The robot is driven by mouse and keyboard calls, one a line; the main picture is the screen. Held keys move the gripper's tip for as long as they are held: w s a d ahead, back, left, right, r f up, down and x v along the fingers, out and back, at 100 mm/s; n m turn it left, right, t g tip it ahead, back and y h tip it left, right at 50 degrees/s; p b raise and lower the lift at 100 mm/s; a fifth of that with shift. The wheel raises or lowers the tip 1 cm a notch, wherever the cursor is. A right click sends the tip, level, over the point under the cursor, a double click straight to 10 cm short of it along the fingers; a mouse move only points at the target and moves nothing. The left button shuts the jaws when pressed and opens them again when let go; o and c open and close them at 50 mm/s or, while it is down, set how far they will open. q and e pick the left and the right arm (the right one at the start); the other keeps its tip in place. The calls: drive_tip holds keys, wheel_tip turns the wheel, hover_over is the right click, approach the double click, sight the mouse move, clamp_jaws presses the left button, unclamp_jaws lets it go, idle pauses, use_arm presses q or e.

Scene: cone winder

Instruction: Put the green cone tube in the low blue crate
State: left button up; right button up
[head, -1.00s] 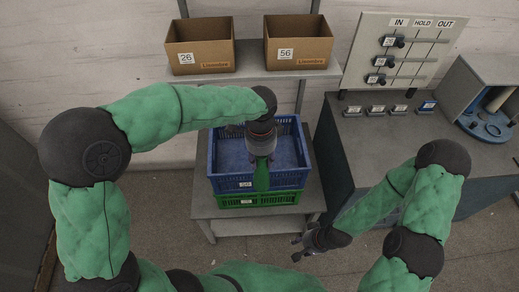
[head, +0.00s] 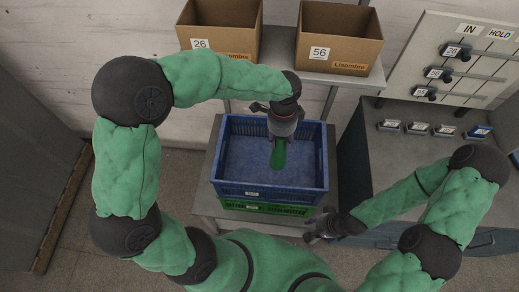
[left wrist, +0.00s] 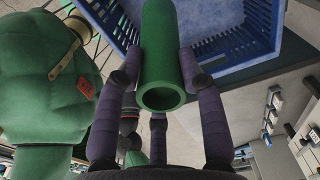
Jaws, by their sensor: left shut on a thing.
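The green cone tube (head: 278,154) hangs from my left gripper (head: 281,138) over the blue crate (head: 262,193). In the left wrist view, the purple fingers are shut around the tube (left wrist: 160,45), whose open hollow end faces the camera. The crate's blue wall (left wrist: 235,58) is behind it there. I cannot tell whether the tube touches the crate floor. The crate's visible floor looks bare. The crate sits on a green crate (head: 265,207). My right gripper (head: 316,233) is low, right of the crates, seemingly empty; its jaws are too small to read.
Two cardboard boxes, marked 26 (head: 220,43) and 56 (head: 338,50), stand on a shelf behind the crate. To the right are a dark bench (head: 385,158) and an upright panel (head: 450,70) with several knobs.

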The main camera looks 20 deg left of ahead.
use_arm(q)
drive_tip(key=w+a+f+b, duration=0.1)
drive_tip(key=a+f, duration=1)
drive_tip(key=shift+w+a+f, duration=0.15)
drive_tip(key=shift+w+f, duration=0.15)
drive_tip(key=shift+f, duration=0.05)
drive_tip(key=shift+f, duration=0.2)
drive_tip(key=o, duration=1.1)
drive_tip(key=shift+c, duration=0.2)
